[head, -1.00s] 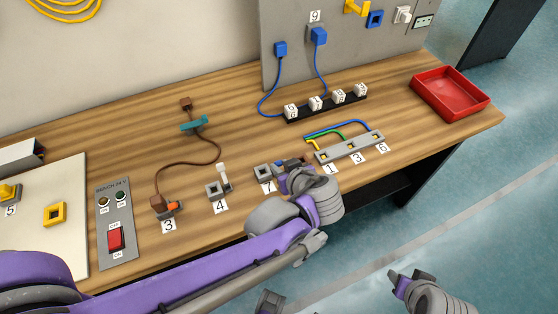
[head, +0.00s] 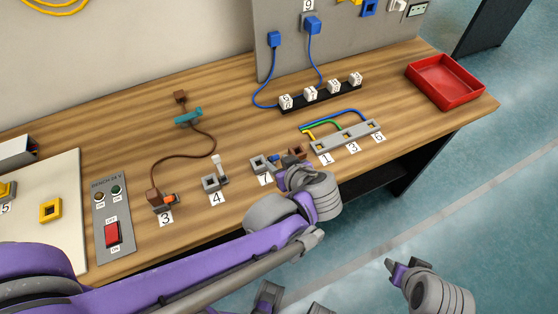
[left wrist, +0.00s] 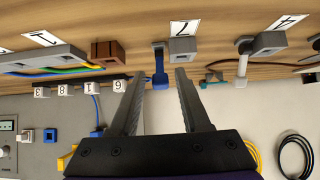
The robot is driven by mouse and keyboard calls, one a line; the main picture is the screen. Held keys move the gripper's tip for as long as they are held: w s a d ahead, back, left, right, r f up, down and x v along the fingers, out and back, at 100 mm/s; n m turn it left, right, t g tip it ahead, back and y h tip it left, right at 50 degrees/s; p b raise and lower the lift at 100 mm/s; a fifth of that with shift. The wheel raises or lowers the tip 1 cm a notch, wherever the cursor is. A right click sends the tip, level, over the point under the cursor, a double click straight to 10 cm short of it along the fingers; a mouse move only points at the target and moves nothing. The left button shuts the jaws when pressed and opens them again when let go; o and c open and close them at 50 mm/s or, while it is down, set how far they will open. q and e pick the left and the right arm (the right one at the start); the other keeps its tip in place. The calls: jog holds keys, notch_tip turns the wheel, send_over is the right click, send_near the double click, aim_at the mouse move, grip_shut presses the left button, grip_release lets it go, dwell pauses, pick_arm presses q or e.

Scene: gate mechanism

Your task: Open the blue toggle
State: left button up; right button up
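The blue toggle (head: 275,158) belongs to the grey fixture (head: 259,164) behind label 7, near the table's front edge. In the left wrist view the blue toggle (left wrist: 160,68) sticks out from its grey bracket, between the two dark fingers and near their tips. My left gripper (left wrist: 159,80) is open, with a gap on both sides of the toggle. In the head view my left gripper (head: 284,172) is just in front of fixture 7, its fingers partly hidden by its own body. My right gripper (head: 398,268) hangs off the table at the lower right; its finger gap is unclear.
A brown block (head: 297,151) stands beside the toggle, with a grey socket strip (head: 347,137) to its right. A white-levered fixture (head: 215,180) is left of it. A black rack (head: 320,94) of white cubes and a red tray (head: 450,80) are farther back.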

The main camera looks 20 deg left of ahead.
pick_arm(q)
jog(key=shift+o, duration=0.4)
jog(key=shift+r, duration=0.1)
jog(key=shift+s+d+r, duration=0.1)
jog(key=shift+d+r, duration=0.05)
jog(key=p+v, duration=0.1)
jog(key=v, duration=0.9)
jog(key=shift+s+d, duration=0.1)
jog(key=shift+s, duration=0.05)
